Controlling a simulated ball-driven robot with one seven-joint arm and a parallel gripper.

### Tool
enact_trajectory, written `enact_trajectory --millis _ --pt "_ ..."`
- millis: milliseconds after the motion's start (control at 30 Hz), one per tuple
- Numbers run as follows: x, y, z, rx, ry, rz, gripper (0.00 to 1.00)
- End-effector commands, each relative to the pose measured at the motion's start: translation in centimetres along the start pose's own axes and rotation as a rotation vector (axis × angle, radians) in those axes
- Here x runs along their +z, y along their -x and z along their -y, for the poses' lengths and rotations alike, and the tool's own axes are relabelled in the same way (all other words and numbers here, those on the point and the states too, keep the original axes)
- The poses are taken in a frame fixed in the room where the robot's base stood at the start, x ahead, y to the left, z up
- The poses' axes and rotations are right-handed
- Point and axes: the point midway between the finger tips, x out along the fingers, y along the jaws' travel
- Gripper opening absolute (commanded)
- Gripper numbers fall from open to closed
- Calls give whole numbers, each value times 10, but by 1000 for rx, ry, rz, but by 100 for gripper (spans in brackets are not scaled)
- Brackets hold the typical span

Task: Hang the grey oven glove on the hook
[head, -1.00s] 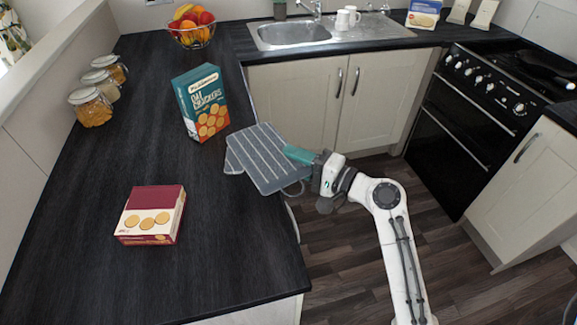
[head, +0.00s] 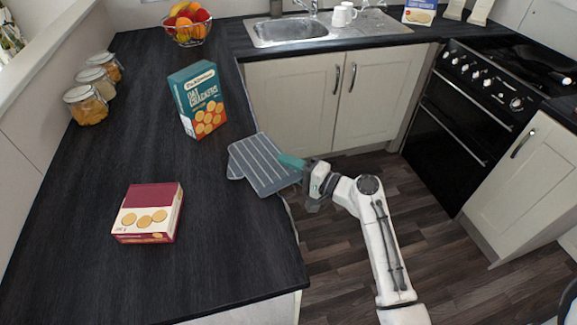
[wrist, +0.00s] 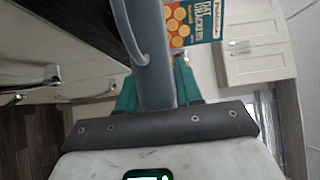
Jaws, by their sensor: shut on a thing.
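The grey oven glove (head: 262,165) has pale stripes and shows flat in the head view, across the counter's right edge. Whether it touches the counter, I cannot tell. My gripper (head: 291,162) is shut on its right end, with the teal fingers on the glove. In the wrist view the glove (wrist: 153,85) shows edge-on as a grey strip between the teal fingers of my gripper (wrist: 155,90). A curved grey loop (wrist: 131,40) shows beside it. I do not see the hook in either view.
An oat crackers box (head: 200,100) stands on the dark counter (head: 110,150) behind the glove. A red and cream box (head: 148,212) lies nearer. Jars (head: 86,104) line the left wall. Cupboards (head: 345,100) and a black oven (head: 465,130) stand beyond the open floor.

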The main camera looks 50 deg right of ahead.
Motion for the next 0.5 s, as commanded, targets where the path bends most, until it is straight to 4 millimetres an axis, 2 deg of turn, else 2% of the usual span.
enact_trajectory --millis 167,200,433,500 --pt "0 0 -4 0 0 0 2" --pt "0 0 -4 0 0 0 37" --pt "0 0 -3 0 0 0 59" --pt "0 0 -3 0 0 0 60"
